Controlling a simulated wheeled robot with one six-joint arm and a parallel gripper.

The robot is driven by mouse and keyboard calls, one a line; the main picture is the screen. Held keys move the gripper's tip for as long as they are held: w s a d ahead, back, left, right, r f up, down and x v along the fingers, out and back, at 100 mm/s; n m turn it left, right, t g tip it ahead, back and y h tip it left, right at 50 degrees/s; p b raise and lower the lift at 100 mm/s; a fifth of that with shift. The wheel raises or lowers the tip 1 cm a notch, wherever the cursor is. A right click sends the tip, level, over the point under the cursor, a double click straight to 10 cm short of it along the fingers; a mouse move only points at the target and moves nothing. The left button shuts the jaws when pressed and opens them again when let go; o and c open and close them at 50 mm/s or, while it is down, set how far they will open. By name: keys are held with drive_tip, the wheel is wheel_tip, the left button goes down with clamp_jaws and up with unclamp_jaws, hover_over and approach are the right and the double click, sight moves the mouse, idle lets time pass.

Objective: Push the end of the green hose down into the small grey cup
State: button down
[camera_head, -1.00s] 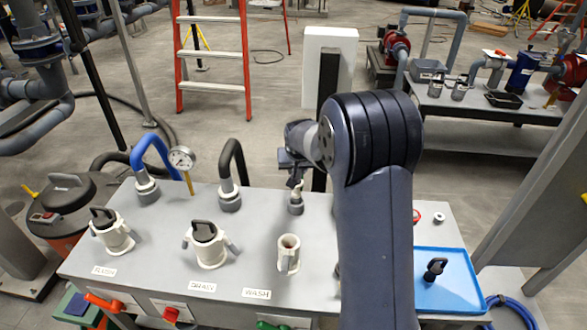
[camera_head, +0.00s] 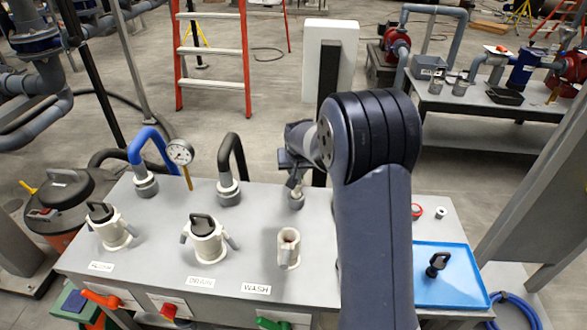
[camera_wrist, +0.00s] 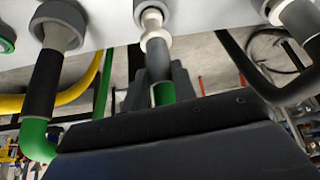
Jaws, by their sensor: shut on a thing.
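In the wrist view the green hose (camera_wrist: 163,94) runs up from between my jaws into a grey sleeve, a white ring and a pale tip. The tip is at the mouth of the small grey cup (camera_wrist: 147,5), in line with it; how deep it sits I cannot tell. In the head view the cup (camera_head: 296,202) stands near the bench's back edge, directly below my gripper (camera_head: 294,180). My gripper is shut on the hose. My arm is at the right of the cup, and the hose is too small to make out there.
The grey bench (camera_head: 170,235) carries a blue hose (camera_head: 150,140), a black hose (camera_head: 232,150), a gauge (camera_head: 179,152) and white capped fittings (camera_head: 204,240). An open white fitting (camera_head: 288,250) stands in front of the cup. A blue tray (camera_head: 455,275) lies at the right.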

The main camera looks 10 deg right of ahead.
sight(297, 177)
drive_tip(key=shift+f+b, duration=1.35)
drive_tip(key=shift+f, duration=0.4)
drive_tip(key=c, duration=1.1)
unclamp_jaws()
drive_tip(key=shift+r, duration=0.15)
drive_tip(key=v, duration=1)
drive_tip(key=shift+s+r, duration=0.2)
drive_tip(key=shift+r, duration=0.15)
